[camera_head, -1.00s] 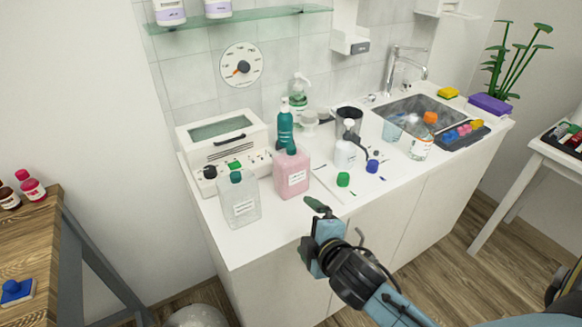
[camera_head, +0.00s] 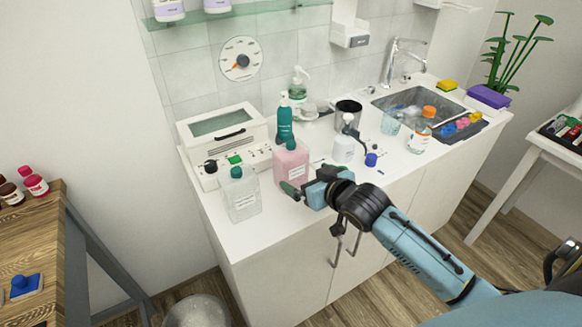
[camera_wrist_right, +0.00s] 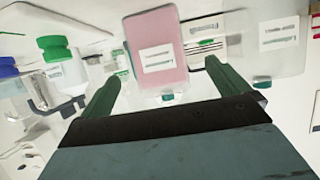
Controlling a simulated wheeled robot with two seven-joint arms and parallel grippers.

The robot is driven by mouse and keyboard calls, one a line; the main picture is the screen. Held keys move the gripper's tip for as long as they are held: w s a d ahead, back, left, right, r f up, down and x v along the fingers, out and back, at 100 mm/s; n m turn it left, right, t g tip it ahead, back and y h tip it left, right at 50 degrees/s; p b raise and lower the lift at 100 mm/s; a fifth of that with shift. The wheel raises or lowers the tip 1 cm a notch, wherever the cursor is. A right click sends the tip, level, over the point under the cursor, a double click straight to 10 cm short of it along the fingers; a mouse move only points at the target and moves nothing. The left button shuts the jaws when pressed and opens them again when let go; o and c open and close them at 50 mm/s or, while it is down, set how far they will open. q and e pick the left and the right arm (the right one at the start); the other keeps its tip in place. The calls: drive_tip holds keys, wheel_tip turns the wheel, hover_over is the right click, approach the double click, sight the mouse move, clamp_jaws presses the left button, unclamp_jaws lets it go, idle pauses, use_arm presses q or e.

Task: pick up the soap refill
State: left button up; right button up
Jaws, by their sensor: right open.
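The soap refill appears to be the pink bottle (camera_head: 292,158) with a dark green cap and white label, upright near the counter's front edge. In the right wrist view the pink bottle (camera_wrist_right: 152,28) lies ahead, framed between the two green fingers. My right gripper (camera_head: 297,184) is open and empty, low beside the bottle's front right. It also shows in the right wrist view (camera_wrist_right: 162,74), fingers spread wide. A small gap to the bottle seems to remain, but contact is hard to judge. My left gripper is not in view.
A clear bottle (camera_head: 241,195) stands left of the pink one, and a teal pump bottle (camera_head: 285,125) behind it. A white bottle (camera_head: 343,150) stands to the right. In the wrist view a green-capped white bottle (camera_wrist_right: 62,68) is near the left finger. The sink (camera_head: 410,97) is farther right.

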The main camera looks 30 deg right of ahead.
sight(296, 172)
drive_tip(key=x, duration=0.4)
drive_tip(key=shift+b+x, duration=0.65)
drive_tip(key=shift+x, duration=1.9)
drive_tip(key=shift+w+d+r, duration=0.1)
drive_tip(key=shift+d+r, duration=0.05)
drive_tip(key=shift+r, duration=0.05)
drive_tip(key=shift+c, duration=0.4)
drive_tip(key=c, duration=1)
